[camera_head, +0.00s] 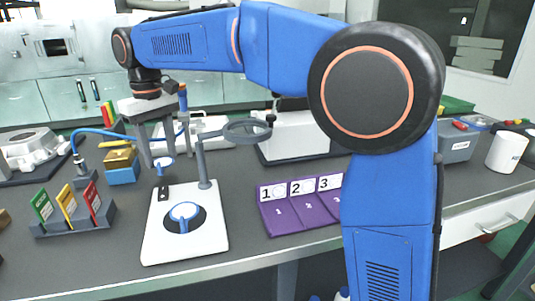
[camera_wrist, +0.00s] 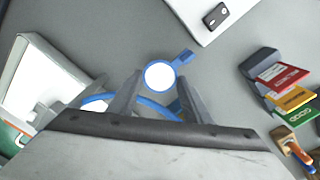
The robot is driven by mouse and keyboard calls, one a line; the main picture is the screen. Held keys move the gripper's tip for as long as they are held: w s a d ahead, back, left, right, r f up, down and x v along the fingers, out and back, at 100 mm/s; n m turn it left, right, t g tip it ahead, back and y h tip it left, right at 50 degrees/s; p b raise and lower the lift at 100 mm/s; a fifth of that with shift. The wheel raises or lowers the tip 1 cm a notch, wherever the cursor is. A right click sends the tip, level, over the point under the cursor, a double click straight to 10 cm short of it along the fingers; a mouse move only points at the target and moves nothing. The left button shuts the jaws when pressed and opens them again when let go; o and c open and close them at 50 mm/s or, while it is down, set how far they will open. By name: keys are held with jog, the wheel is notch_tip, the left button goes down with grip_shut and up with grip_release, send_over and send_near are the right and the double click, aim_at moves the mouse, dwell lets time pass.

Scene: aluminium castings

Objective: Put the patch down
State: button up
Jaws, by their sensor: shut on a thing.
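The patch (camera_head: 163,161) is a small white disc with a blue rim and a blue tab. My gripper (camera_head: 159,152) is shut on it and holds it in the air, just behind the white plate (camera_head: 154,240). In the wrist view the patch (camera_wrist: 159,76) sits between the two grey fingertips, its white face towards the camera and its tab pointing up and right. On the white plate lies a similar white and blue round piece (camera_head: 184,211) on a black disc. The purple mat (camera_head: 303,217) with fields 1, 2 and 3 lies to the right.
A magnifier (camera_head: 247,131) on a post stands at the plate's back right. A rack (camera_head: 75,220) with green, yellow and red cards is on the left. A blue cable (camera_head: 95,130) arcs behind my gripper. A casting (camera_head: 32,148) lies far left. A white mug (camera_head: 506,151) stands right.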

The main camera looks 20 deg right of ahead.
send_over(231, 166)
jog(key=shift+s+a, duration=0.1)
jog(key=shift+f, duration=1.75)
jog(key=shift+f, duration=0.15)
jog(key=o, duration=1.1)
